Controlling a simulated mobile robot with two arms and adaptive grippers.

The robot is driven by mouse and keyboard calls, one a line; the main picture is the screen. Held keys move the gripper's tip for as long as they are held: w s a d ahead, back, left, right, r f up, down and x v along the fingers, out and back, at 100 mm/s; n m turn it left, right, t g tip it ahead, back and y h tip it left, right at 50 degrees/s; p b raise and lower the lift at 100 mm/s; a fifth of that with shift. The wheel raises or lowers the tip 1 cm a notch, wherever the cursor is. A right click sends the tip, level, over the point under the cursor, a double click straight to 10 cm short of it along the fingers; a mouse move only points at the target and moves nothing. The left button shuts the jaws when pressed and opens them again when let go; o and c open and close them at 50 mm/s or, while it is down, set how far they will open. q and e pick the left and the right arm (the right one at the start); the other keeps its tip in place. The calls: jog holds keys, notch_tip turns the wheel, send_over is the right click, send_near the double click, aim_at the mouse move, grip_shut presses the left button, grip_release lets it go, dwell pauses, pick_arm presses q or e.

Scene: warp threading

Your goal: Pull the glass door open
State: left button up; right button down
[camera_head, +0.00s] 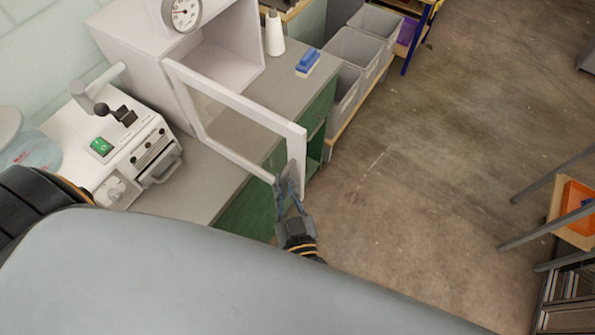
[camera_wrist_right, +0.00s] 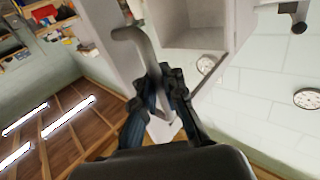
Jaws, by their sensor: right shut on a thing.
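The glass door (camera_head: 240,105) has a white frame around a clear pane. It stands swung out from the white cabinet (camera_head: 130,45), whose open inside shows behind it. My right gripper (camera_head: 289,183) is at the door's free edge, near the lower corner, and is shut on the door's handle. The cabinet's hollow inside (camera_wrist_right: 192,25) shows beyond. My left gripper is out of view.
A white machine (camera_head: 125,150) with a green switch stands left of the cabinet on the grey counter (camera_head: 185,190). Grey bins (camera_head: 355,50) line the back.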

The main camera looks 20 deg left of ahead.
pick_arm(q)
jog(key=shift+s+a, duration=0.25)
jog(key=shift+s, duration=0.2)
pick_arm(e)
jog(key=shift+s+a+f, duration=0.1)
jog(key=shift+s+f, duration=0.05)
jog(key=shift+s, duration=0.4)
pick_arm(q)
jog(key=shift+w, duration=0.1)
pick_arm(e)
jog(key=c, duration=1.7)
grip_release()
jog(key=shift+s, duration=0.1)
jog(key=shift+s+d, duration=0.1)
jog(key=shift+d, duration=0.1)
